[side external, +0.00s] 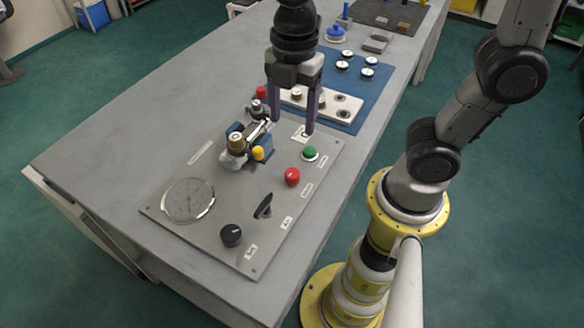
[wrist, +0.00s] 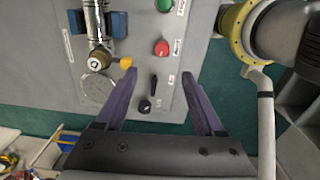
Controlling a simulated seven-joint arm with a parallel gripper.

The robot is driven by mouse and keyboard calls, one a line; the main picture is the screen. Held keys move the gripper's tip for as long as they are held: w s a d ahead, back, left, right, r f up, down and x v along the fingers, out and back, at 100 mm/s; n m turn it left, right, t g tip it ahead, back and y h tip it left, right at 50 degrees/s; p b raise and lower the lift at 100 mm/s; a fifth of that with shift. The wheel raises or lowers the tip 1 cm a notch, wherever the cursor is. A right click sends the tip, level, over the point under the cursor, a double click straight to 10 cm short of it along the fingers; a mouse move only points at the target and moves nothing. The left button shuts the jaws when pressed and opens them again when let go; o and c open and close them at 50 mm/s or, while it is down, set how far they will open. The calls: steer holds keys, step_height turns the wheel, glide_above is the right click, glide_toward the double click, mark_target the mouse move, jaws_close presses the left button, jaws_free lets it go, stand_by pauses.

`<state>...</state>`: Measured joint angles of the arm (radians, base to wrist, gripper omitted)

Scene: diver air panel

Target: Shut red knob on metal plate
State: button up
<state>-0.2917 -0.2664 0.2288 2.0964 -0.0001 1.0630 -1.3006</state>
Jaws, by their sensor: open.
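The red knob (side external: 292,177) is a round cap on the grey metal plate (side external: 215,247), between a green button (side external: 310,153) and a black lever (side external: 263,207). It also shows in the wrist view (wrist: 162,47), a little above the space between my fingertips. My gripper (side external: 292,126) is open and empty, pointing down over the plate's far end. In the wrist view its two purple fingers (wrist: 158,76) are spread wide, with the black lever and black knob visible between them. Nothing hides the red knob in either view.
A valve assembly (side external: 240,145) with blue blocks and a yellow knob (side external: 258,153) rises left of the red knob. A gauge (side external: 188,200) and black knob (side external: 231,235) sit nearer. A second red knob (side external: 261,92) is behind the valve. A blue panel (side external: 345,112) lies beyond.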

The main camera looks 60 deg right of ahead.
mark_target(292, 173)
steer(key=f, duration=1.4)
steer(key=shift+s+a+f, duration=0.1)
steer(key=shift+a+f, duration=0.1)
steer(key=shift+a, duration=0.05)
jaws_close()
